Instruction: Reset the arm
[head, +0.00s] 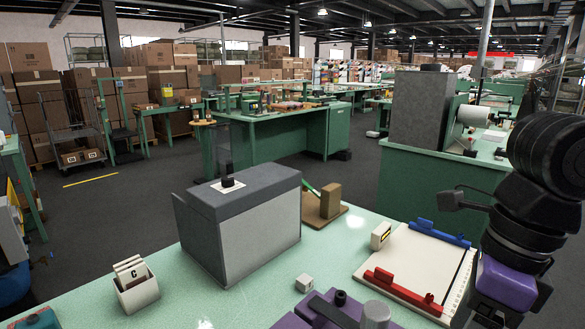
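My black and purple arm (537,190) comes in at the right edge and runs down past the clipboard-like board to the lower right. I cannot make out my gripper or its fingertips in the head view. A purple piece with a black bar (325,309) and a grey cylinder (376,314) shows at the bottom edge, cut off by the frame. I cannot tell whether it is a fixture or part of my arm.
The green bench (200,290) holds a grey box with a dark lid (262,232), a white card holder (136,288), a small white cube (304,283), a brown block on a base (330,200), a small yellow-marked block (381,235) and a white board with red and blue clamps (415,258).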

